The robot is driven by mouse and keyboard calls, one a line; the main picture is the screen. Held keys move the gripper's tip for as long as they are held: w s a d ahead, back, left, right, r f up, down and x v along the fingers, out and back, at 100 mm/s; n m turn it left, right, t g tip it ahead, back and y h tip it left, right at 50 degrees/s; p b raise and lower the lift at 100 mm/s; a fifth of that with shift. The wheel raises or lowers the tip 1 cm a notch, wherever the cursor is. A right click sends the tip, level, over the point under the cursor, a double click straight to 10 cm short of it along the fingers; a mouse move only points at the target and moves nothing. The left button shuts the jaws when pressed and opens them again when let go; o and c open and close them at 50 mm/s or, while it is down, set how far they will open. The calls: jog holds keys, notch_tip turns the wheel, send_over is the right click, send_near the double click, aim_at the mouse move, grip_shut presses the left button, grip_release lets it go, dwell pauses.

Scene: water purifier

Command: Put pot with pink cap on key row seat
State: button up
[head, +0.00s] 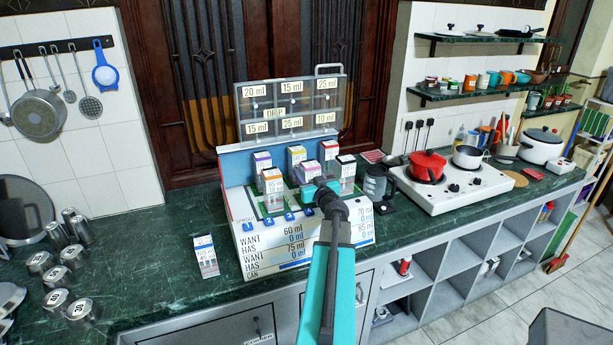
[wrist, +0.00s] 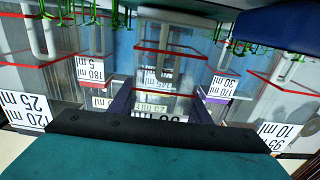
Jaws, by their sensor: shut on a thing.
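The pot with the pink cap (head: 309,168) is a small clear box with a white label and a magenta-pink lid. It is at the middle right of the purifier block in the head view. My gripper (head: 318,187) is shut on it from the front; the arm hides its lower part, so I cannot tell whether it touches a seat. In the wrist view, the dark fingers (wrist: 154,106) flank a clear pot with a partly hidden label. The key row, with blue numbered keys (head: 262,219), runs along the block's front; its right end is behind my arm.
Pots with orange (head: 272,181), purple (head: 262,160), red (head: 328,150) and black (head: 346,166) caps stand close around. A clear rack (head: 289,105) rises behind. A dark jug (head: 377,186) stands right.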

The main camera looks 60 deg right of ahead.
jog(key=shift+f, duration=0.1)
jog(key=o, duration=1.1)
jog(key=shift+b+v, duration=0.6)
jog(key=shift+v, duration=4.1)
jog(key=shift+w+r+p, duration=0.1)
jog(key=shift+r+p, duration=0.2)
jog(key=shift+p, duration=0.85)
jog(key=p+v, duration=0.2)
jog(key=p, duration=0.4)
jog(key=shift+p, duration=0.3)
jog(key=shift+s+a+f+p, duration=0.2)
jog(key=shift+s+p, duration=0.1)
jog(key=shift+p, duration=0.6)
